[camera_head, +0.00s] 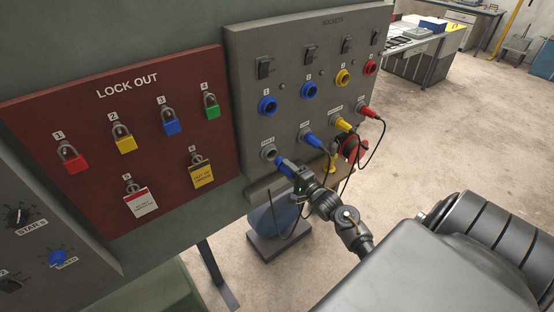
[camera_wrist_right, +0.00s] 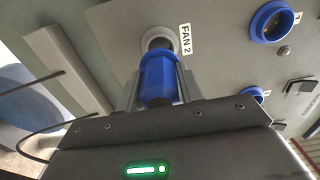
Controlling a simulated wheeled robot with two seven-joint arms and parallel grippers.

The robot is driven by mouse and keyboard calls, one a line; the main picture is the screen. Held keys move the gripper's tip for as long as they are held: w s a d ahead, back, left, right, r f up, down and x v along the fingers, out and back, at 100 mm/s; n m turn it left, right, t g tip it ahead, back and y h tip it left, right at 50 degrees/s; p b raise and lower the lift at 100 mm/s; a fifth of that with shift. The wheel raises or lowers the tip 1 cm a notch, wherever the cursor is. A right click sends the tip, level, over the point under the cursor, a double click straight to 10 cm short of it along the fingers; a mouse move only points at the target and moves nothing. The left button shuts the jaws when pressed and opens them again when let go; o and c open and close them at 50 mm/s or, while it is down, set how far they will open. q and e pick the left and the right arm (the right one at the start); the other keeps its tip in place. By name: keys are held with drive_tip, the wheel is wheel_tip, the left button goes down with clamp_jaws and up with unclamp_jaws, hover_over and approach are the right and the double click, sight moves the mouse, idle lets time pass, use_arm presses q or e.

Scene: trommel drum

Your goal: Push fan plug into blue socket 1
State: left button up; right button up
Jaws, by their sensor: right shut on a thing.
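The blue fan plug (camera_head: 283,161) sits at the grey round holder (camera_head: 268,152) at the lower left of the socket panel. In the right wrist view the plug (camera_wrist_right: 159,76) points into the grey ring (camera_wrist_right: 160,42) beside the label FAN 2. I cannot tell how deep it sits. My right gripper (camera_head: 293,172) is shut on the plug, one finger on each side of it. Blue socket 1 (camera_head: 267,105) is empty, straight above the holder in the head view. A blue socket also shows in the wrist view (camera_wrist_right: 275,22). My left gripper is not in view.
Another blue socket (camera_head: 309,90), a yellow socket (camera_head: 342,77) and a red socket (camera_head: 370,67) continue to the right. Other plugs with black cables, including a yellow plug (camera_head: 343,124) and a red plug (camera_head: 368,112), stick out below. The red lock-out board (camera_head: 110,180) is left.

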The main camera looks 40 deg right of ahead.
idle(0.3)
drive_tip(key=shift+s+r+p, duration=0.1)
drive_tip(key=shift+s+p, duration=0.75)
drive_tip(key=shift+s, duration=0.45)
drive_tip(key=shift+s+p, duration=0.6)
drive_tip(key=shift+s, duration=0.6)
